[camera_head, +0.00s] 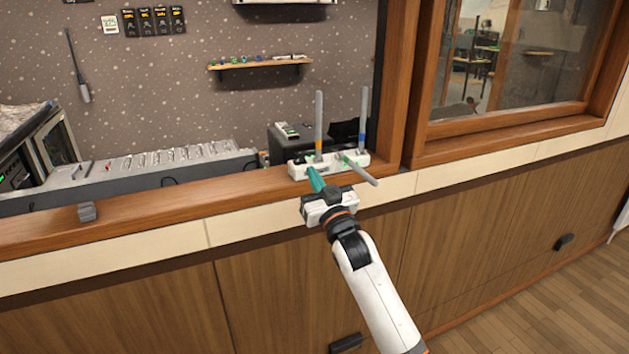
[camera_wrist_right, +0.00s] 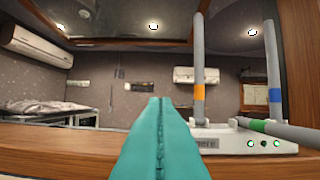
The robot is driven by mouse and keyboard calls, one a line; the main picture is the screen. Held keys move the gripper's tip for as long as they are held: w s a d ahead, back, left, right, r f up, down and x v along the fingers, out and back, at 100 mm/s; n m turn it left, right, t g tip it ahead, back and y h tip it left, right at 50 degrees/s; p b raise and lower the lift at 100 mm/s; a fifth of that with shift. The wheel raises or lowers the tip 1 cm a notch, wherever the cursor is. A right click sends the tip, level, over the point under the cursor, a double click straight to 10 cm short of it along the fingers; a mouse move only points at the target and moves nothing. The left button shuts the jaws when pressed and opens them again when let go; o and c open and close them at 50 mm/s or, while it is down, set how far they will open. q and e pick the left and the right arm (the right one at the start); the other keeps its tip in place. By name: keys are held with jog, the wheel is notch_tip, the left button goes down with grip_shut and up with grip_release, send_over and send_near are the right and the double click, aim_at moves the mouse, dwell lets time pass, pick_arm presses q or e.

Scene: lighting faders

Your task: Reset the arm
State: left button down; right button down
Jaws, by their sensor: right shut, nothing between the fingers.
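A white fader box (camera_head: 298,171) stands on the wooden ledge in the head view, and it also shows at the right of the right wrist view (camera_wrist_right: 232,146). It has three grey levers. The orange-banded lever (camera_head: 319,118) and the blue-banded lever (camera_head: 363,115) stand upright. The green-banded lever (camera_head: 361,173) is tilted down toward me, out over the ledge's front. My right gripper (camera_head: 312,173) is shut and empty, its teal fingers in front of the box's left part. I cannot tell whether they touch it. My left gripper is not in view.
The wooden ledge (camera_head: 240,193) runs across, with brown cabinet panels (camera_head: 120,315) below. A wooden window post (camera_head: 408,85) rises right of the box. A mixing desk (camera_head: 150,165) lies behind the ledge at left. A small dark block (camera_head: 87,212) is at the ledge's front edge.

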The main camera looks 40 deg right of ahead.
jog(key=shift+d, duration=0.1)
jog(key=shift+f, duration=0.1)
dwell(0.3)
jog(key=s+a+f+n+g+y, duration=0.15)
jog(key=f+g, duration=0.25)
jog(key=f, duration=1.3)
jog(key=a+f+g+y, duration=0.1)
jog(key=a+f+g, duration=0.2)
jog(key=f, duration=1.4)
jog(key=s+a+f+g+y, duration=0.1)
jog(key=s+a+f+g, duration=0.2)
jog(key=s+f, duration=0.6)
jog(key=s+a+f+g, duration=0.2)
jog(key=s+f, duration=0.3)
jog(key=f, duration=0.7)
jog(key=s+a+f+n+g, duration=0.1)
jog(key=s+f, duration=0.4)
jog(key=s, duration=0.7)
jog(key=s+a+f+n+g+y, duration=0.1)
jog(key=s+a+f+g, duration=0.3)
jog(key=s, duration=0.8)
jog(key=s+a+f+n+g, duration=0.1)
jog(key=s+a+f+g, duration=0.2)
jog(key=s+f, duration=0.5)
jog(key=s, duration=0.4)
